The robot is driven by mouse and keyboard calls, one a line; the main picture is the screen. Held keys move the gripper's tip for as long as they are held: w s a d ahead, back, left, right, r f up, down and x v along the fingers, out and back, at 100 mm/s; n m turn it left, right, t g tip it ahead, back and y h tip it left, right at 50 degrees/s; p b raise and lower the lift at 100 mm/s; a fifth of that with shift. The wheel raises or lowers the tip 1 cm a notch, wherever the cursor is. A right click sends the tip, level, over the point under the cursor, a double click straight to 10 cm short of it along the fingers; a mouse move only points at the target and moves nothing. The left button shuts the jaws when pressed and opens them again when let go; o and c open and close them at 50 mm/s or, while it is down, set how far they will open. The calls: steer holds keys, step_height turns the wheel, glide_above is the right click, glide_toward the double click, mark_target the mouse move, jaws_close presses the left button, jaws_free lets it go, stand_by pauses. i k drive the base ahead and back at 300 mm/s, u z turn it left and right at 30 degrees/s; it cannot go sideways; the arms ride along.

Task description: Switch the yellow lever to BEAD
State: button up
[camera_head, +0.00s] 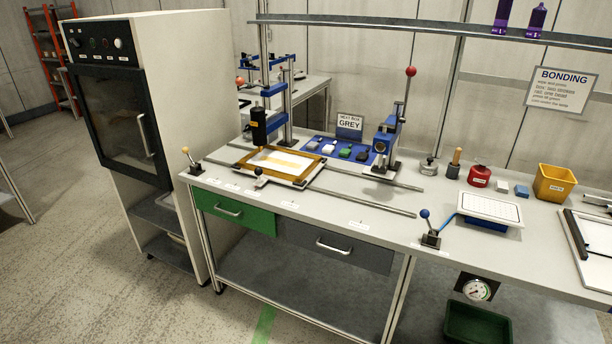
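A small lever with a yellow-orange ball knob (185,150) stands at the left front corner of the bench (330,203). Its dark base (196,169) sits on the bench top, and its handle leans up and to the left. Small white labels (232,187) lie along the front edge near it, but their print is too small to read, so I cannot tell which position is BEAD. My gripper is not in this view.
Right of the lever are a wooden frame (242,165) and a black cylinder (259,127) on a blue stand. A tall cabinet (185,80) borders the left.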

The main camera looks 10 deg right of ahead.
mark_target(185, 150)
steer(key=u, duration=0.05)
steer(key=i, duration=0.95)
steer(key=z, duration=0.05)
